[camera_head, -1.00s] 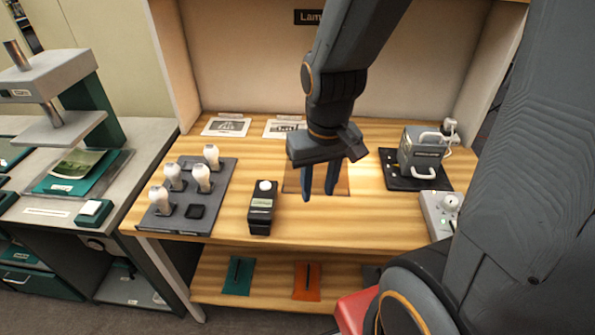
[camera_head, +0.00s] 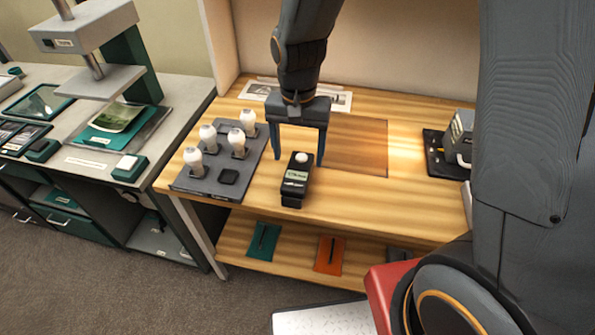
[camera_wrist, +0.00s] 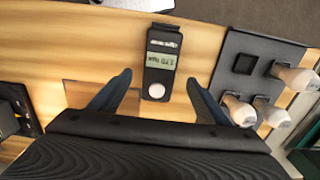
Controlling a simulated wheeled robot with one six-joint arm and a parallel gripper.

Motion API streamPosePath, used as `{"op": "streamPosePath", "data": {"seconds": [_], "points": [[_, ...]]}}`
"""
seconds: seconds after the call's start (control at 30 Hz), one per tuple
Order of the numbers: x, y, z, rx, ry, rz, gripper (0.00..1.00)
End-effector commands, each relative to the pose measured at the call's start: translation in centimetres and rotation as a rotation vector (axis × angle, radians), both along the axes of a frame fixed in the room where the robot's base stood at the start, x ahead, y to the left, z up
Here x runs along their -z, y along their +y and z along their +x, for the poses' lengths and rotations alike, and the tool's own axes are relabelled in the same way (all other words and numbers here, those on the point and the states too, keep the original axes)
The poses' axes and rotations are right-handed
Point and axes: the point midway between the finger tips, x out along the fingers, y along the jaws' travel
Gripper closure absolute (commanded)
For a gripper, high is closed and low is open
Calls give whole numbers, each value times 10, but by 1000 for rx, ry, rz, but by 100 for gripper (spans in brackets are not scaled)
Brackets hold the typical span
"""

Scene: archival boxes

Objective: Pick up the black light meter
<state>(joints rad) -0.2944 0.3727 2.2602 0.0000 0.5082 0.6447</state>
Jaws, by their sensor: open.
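The black light meter (camera_head: 296,184) lies on the wooden bench top, near its front edge. It has a white round dome and a small display; in the wrist view the light meter (camera_wrist: 161,62) lies ahead of and between my fingers. My gripper (camera_head: 298,162) is open and empty, its blue fingers pointing down. In the head view the fingers hang behind the meter, one to each side of its far end. In the wrist view my gripper (camera_wrist: 152,98) has a fingertip on each side of the dome end, with gaps. I cannot tell the exact height.
A dark grey tray (camera_head: 207,187) with several white bulbs stands left of the meter. A grey device on a black mat (camera_head: 436,165) is at the right. A lower shelf (camera_head: 290,263) holds coloured pouches. The bench between meter and device is clear.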

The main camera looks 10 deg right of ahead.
Motion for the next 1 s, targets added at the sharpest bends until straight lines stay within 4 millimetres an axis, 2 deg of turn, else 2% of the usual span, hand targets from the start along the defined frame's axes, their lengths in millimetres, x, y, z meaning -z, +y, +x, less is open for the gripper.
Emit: {"op": "streamPosePath", "data": {"seconds": [0.3,0.63,0.67,0.93,1.0], "points": [[37,0,-4,-2,3,-1,30],[43,0,-3,-2,0,0,30],[43,0,-3,-2,0,0,31],[43,0,-3,-2,0,0,77],[42,0,-3,-2,0,0,78]]}}
